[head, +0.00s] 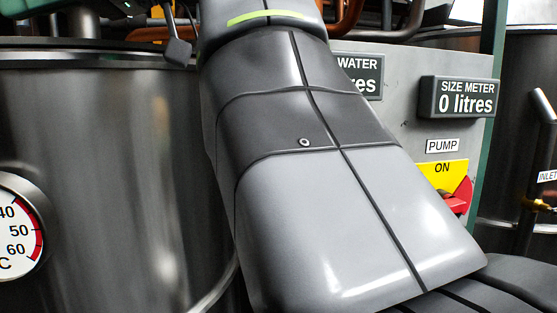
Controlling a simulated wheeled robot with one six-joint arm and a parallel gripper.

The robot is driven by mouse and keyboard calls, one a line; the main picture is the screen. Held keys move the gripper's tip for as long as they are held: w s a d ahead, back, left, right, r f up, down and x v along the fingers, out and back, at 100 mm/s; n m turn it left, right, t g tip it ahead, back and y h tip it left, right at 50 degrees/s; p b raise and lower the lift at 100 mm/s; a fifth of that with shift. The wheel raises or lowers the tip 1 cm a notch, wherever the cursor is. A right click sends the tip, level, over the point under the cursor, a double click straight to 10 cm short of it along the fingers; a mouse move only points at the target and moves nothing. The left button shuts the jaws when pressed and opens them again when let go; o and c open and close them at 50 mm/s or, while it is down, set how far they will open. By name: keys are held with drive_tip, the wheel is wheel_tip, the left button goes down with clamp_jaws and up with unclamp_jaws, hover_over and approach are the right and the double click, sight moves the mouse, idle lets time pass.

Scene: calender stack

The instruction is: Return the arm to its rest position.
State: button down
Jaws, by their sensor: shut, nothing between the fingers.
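My own grey arm fills the middle of the head view, running from the lower right up to the top edge, with a green-yellow stripe near the top. My gripper is not visible in this view; the arm's far end leaves the frame at the top. The arm hides part of the grey panel behind it, including part of the water meter (359,76).
A large dark metal tank (100,140) with a temperature dial (14,228) stands at left. A grey panel at right carries a size meter (460,98) reading 0 litres and a red pump switch (459,197) beside "ON". An inlet pipe (541,110) stands far right.

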drive_tip(key=shift+b+x, duration=0.55)
drive_tip(key=shift+x, duration=3)
drive_tip(key=w+a+r+m+g+p, duration=0.1)
drive_tip(key=w+r+m+p, duration=0.3)
drive_tip(key=r+p, duration=0.5)
drive_tip(key=w+a+r+m+g+p, duration=0.2)
drive_tip(key=w+r+m+p, duration=0.2)
drive_tip(key=w+r+p, duration=0.3)
drive_tip(key=shift+r+m+g+p, duration=0.35)
drive_tip(key=shift+r+p, duration=1)
drive_tip(key=shift+p, duration=0.6)
drive_tip(key=shift+s, duration=0.15)
